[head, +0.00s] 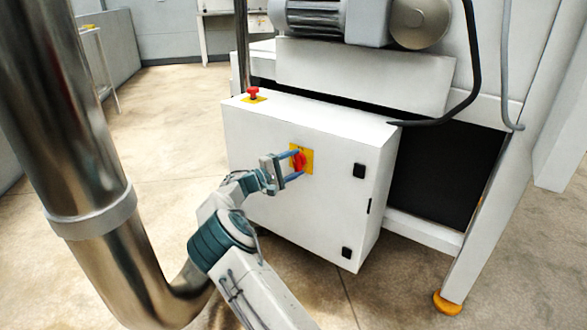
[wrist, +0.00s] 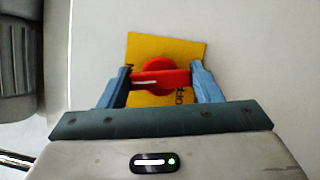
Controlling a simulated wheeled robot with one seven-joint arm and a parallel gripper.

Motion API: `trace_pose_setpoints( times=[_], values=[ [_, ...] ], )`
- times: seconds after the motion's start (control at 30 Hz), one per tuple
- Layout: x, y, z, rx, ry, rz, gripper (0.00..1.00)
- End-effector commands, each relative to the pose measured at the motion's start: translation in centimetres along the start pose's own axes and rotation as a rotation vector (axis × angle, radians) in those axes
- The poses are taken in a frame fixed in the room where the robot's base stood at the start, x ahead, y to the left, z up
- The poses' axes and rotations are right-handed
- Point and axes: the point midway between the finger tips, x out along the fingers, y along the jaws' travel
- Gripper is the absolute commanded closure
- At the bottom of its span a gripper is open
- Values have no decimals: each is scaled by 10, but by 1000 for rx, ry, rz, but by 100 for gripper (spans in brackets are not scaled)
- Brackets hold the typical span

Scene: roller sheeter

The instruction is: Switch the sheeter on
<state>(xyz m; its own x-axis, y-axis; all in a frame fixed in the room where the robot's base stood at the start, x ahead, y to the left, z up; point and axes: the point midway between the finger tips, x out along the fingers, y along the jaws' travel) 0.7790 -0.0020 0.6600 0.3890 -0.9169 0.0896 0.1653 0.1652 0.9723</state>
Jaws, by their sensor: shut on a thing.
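The sheeter's rotary switch, a red knob with a bar handle (wrist: 160,77), sits on a yellow plate (wrist: 180,46) on the white cabinet front. In the head view the red switch (head: 299,161) is near the cabinet's middle. My gripper (head: 296,165) faces the panel with its blue fingers at the two ends of the red bar, shut on it. In the wrist view the bar lies nearly level across the picture between the fingers. Letters reading "OFF" show on the plate beside the right finger; a label by the left finger is mostly hidden.
A red emergency-stop button (head: 253,92) on a yellow base stands on the cabinet top (head: 310,115). A thick metal pipe (head: 75,110) rises at the left. A grey motor (head: 330,20) sits above.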

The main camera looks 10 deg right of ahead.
Motion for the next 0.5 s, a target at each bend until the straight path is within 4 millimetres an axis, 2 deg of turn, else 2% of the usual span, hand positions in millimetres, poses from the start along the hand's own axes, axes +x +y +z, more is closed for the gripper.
trace_pose_setpoints(
  times=[0.2,0.5],
  values=[
    [-1,-1,-1,128,4,-54,65],
    [-1,0,-1,218,4,-91,65]
  ],
)
